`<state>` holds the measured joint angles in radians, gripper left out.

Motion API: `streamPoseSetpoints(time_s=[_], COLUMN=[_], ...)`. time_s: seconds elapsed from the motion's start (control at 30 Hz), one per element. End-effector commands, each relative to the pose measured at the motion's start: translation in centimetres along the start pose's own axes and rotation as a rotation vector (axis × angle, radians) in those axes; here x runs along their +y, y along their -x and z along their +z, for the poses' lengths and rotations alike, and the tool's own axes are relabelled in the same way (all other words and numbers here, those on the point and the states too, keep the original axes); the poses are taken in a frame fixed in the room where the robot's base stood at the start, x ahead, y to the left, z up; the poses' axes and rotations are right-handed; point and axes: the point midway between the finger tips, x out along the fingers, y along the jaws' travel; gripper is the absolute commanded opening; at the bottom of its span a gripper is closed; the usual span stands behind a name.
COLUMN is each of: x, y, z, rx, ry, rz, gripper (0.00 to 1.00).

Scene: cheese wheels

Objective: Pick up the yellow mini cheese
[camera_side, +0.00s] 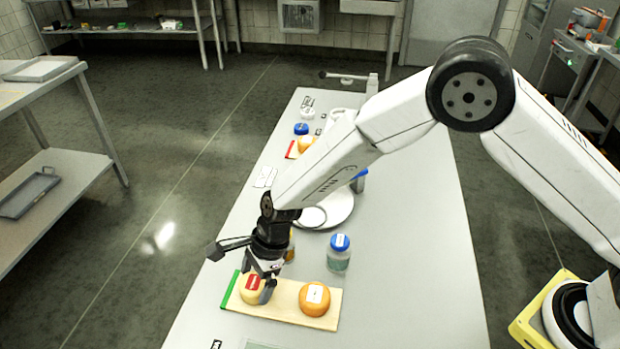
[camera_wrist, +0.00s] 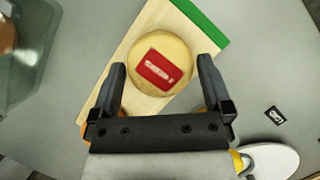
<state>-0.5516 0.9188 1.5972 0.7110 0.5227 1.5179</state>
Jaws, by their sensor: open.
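The yellow mini cheese (camera_wrist: 161,65) is a pale yellow wheel with a red label. In the side view the yellow mini cheese (camera_side: 252,290) sits on the left part of a wooden board (camera_side: 285,305) with a green end. My gripper (camera_side: 262,285) is over it, its fingers partly in front of it. In the wrist view my gripper (camera_wrist: 160,85) is open, with one finger on each side of the cheese's near part. Whether the fingers touch it I cannot tell. An orange mini cheese (camera_side: 314,298) with a white label sits on the board's right part.
A jar with a blue lid (camera_side: 339,254) stands just behind the board. A yellowish item is partly hidden behind my gripper. White plates (camera_side: 335,210) and small items stand further back. The table (camera_side: 410,270) is clear to the right of the board.

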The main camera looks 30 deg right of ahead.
Motion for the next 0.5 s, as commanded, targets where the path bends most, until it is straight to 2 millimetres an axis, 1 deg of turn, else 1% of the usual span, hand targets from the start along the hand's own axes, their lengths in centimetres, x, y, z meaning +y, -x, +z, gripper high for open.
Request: streamPoseSetpoints(time_s=[0.1,0.2,0.5], x=[0.0,0.0,0.0], y=[-1.1,-1.5,-1.6], z=[0.0,0.0,0.0], rx=[0.001,0.000,0.000], ry=[0.001,0.001,0.001], rz=[0.000,-0.002,-0.002], gripper=[1.00,1.00,1.00])
